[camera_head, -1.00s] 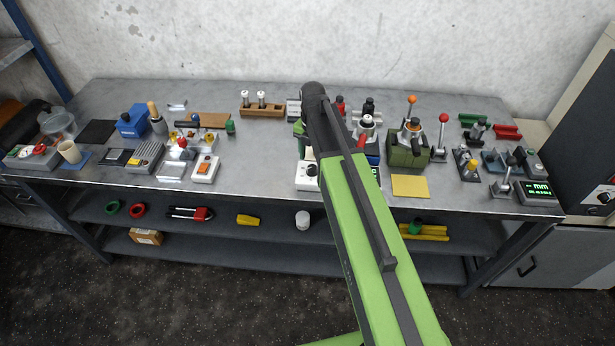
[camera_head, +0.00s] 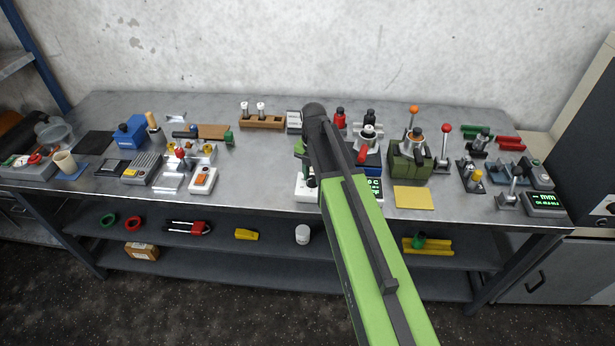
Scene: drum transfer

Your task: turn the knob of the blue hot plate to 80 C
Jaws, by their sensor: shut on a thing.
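The blue hot plate (camera_head: 373,160) stands right of centre on the bench, just right of my arm, which covers its left part. A dark display with green characters (camera_head: 375,188) shows at its front; the part I can read ends in "0 C", and its left side is covered. A white-topped vessel (camera_head: 367,133) stands on or just behind the plate. The knob is hidden behind my arm, and I cannot see its setting.
A green machine (camera_head: 410,163) with orange-topped lever and a yellow pad (camera_head: 413,197) are to the right. Red-knobbed lever (camera_head: 445,142) stands further right. Bare bench (camera_head: 255,175) lies left of centre.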

